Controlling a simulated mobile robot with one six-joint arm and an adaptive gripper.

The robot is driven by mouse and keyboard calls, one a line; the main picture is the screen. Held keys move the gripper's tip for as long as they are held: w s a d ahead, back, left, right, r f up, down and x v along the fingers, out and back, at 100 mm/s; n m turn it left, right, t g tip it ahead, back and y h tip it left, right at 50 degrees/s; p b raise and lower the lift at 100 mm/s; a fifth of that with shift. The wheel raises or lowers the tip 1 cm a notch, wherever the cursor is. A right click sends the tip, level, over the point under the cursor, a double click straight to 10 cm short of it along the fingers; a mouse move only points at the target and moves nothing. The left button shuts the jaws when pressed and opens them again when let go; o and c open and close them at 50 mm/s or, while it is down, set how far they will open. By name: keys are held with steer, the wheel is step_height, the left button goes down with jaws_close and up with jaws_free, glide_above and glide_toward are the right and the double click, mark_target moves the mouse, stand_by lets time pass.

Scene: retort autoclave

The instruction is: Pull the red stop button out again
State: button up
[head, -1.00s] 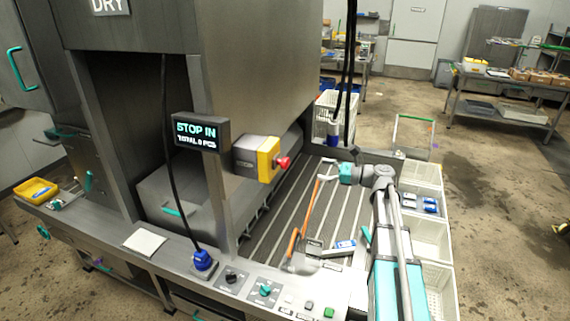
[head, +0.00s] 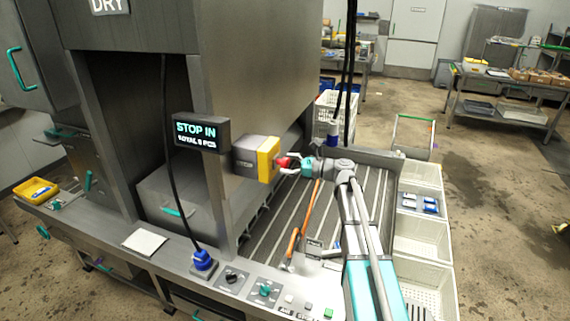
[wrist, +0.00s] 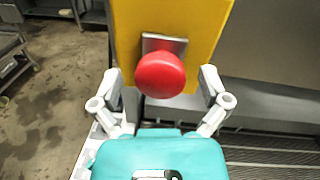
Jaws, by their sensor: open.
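The red stop button (head: 283,161) sits on the yellow face of a grey and yellow box (head: 266,160) fixed to the machine's side. In the wrist view the round red button (wrist: 160,75) stands out from a small metal plate on the yellow face (wrist: 195,20). My gripper (head: 287,165) is at the button, coming from the right. In the wrist view my gripper (wrist: 159,80) is open, with one finger on each side of the button. Gaps show between the fingers and the button. A display (head: 200,133) beside the box reads "STOP IN".
A slatted conveyor bed (head: 270,215) lies below, with an orange-handled tool (head: 305,222) on it. Black cables (head: 346,70) hang behind my gripper. White crates (head: 420,235) line the right side. A control panel (head: 255,285) is at the front.

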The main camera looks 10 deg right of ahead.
steer(key=shift+w+a, duration=0.15)
steer(key=shift+a, duration=0.15)
jaws_close()
steer(key=shift+v, duration=0.8)
steer(key=shift+a, duration=0.15)
jaws_free()
steer(key=shift+d, duration=0.2)
steer(key=v, duration=1.2)
